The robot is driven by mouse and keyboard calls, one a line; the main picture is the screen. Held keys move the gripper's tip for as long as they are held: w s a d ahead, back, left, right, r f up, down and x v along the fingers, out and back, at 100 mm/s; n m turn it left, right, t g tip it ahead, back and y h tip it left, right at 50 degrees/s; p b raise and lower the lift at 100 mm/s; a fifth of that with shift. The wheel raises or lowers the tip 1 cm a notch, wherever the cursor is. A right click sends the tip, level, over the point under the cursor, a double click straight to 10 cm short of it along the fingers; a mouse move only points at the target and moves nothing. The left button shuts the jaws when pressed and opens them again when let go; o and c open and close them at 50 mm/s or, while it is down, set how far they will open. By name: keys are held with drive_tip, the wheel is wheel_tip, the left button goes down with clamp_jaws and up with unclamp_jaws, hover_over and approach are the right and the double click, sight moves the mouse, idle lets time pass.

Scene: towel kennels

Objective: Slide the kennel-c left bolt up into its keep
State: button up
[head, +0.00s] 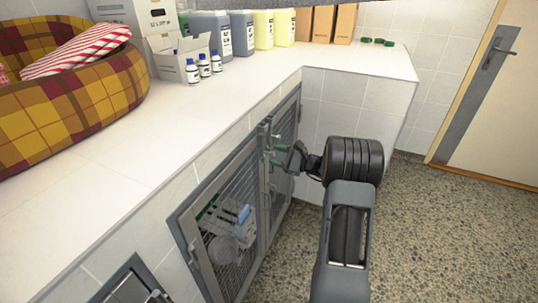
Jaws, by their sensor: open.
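Mesh kennel doors in grey metal frames are set in the tiled front below the white counter. The nearer large door (234,218) is at the centre. A narrower-looking mesh door (285,135) is beyond it. Between them are upright bolt fittings (263,142) with small green parts. My gripper (284,156) is open right beside these green parts. I cannot tell whether it touches one, nor which bolt is kennel-c's left one. The bolt's keep cannot be made out at this size.
A plaid pet bed (70,105) with a striped towel (76,50), cartons, bottles and canisters (242,33) stand on the counter (170,125). A tiled wall (355,100) closes the far end. Speckled floor (450,230) is clear at right, near a door (490,110).

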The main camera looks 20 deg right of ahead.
sight(269, 153)
drive_tip(key=shift+x, duration=1.7)
